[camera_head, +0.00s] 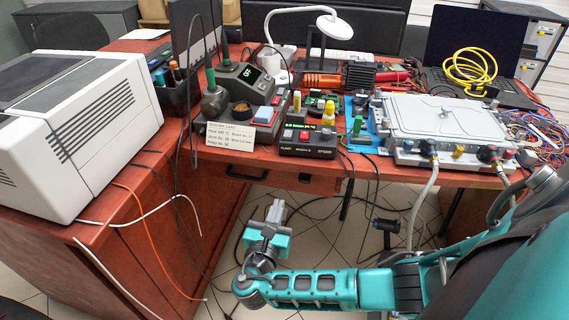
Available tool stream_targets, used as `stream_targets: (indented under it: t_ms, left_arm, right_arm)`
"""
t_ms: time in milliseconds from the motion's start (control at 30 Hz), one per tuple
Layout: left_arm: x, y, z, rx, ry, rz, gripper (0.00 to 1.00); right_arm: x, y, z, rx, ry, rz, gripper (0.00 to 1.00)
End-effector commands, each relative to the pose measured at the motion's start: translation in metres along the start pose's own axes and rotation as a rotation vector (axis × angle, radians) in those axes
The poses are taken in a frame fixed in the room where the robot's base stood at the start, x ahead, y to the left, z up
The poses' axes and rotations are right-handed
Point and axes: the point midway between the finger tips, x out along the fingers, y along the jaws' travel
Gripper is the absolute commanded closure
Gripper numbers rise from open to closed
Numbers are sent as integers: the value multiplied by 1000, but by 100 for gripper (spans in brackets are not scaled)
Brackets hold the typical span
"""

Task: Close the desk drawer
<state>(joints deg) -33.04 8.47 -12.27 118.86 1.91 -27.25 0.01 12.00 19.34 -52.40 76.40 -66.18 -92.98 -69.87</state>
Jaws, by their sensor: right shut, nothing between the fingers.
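The desk's drawer (325,184) appears as a reddish-brown front under the middle of the desk's front edge, with a small dark fitting on it. The desk top hides most of it, and I cannot tell how far it stands out. My right gripper (279,207) is at the end of the teal arm that comes in from the right. It is below the drawer front and a little to its left, pointing up toward the desk. It is shut and empty, and seems apart from the drawer. My left gripper is not in view.
The red desk top (222,166) is crowded with a soldering station (236,80), a power unit (308,143), a metal case (440,115) and a white lamp (292,14). A large white printer-like machine (85,130) stands left. Loose cables hang down in front of the desk.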

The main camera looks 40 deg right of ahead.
Motion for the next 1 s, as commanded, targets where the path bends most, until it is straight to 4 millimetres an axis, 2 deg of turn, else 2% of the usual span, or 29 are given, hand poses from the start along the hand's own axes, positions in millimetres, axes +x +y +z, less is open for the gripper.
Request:
stream_targets:
  t_ms: [167,500,633,800,1000]
  left_arm:
    - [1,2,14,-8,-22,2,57]
    - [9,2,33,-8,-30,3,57]
    - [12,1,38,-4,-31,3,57]
    - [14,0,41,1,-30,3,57]
    - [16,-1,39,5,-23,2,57]
  right_arm:
    - [19,-1,-1,0,-4,-2,100]
    - [92,-1,-2,-1,-5,-3,100]
    - [114,-1,-2,-1,-4,-2,100]
    - [132,0,-1,0,-1,0,100]
    - [139,0,0,0,0,-1,100]
